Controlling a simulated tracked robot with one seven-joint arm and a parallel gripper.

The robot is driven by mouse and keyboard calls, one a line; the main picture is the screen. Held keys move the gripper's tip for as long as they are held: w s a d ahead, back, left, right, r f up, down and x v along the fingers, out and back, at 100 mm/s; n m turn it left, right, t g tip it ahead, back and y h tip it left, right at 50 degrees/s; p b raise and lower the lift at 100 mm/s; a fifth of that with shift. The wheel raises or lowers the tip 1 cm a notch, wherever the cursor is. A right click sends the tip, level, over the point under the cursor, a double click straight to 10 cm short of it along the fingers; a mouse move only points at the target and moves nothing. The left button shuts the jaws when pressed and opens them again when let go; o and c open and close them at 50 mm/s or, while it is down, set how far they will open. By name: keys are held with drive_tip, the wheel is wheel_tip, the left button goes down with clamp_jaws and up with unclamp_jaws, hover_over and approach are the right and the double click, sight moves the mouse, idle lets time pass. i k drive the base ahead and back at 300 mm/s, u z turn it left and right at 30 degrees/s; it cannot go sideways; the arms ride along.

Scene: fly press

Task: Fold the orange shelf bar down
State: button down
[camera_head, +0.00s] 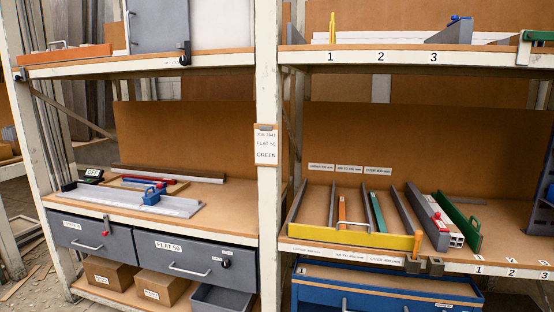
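A long, low orange piece (68,55) lies level along the front edge of the upper left shelf, at its left end. It is the only long orange part that shows on a shelf front, and I cannot tell for certain that it is the shelf bar. A pale handle (57,44) shows just above it. A small dark fitting (20,73) sits below its left end. A dark latch-like part (184,54) is on the same shelf edge, to the right of the orange piece and apart from it. My gripper is not in view.
A grey panel (157,25) stands behind the upper left shelf edge. A white post (268,190) divides the two bays. Below are grey drawers (190,262), a yellow-fronted rack (350,237) with several strips, and a green upright plate (458,222). The lower left shelf has some bare board.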

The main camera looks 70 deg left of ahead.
sight(103, 50)
drive_tip(key=u, duration=0.2)
drive_tip(key=i, duration=0.2)
drive_tip(key=u, duration=2.35)
drive_tip(key=k, duration=0.6)
drive_tip(key=u, duration=0.2)
drive_tip(key=i, duration=1.65)
drive_tip(key=z, duration=0.3)
drive_tip(key=k, duration=0.75)
drive_tip(key=u, duration=0.05)
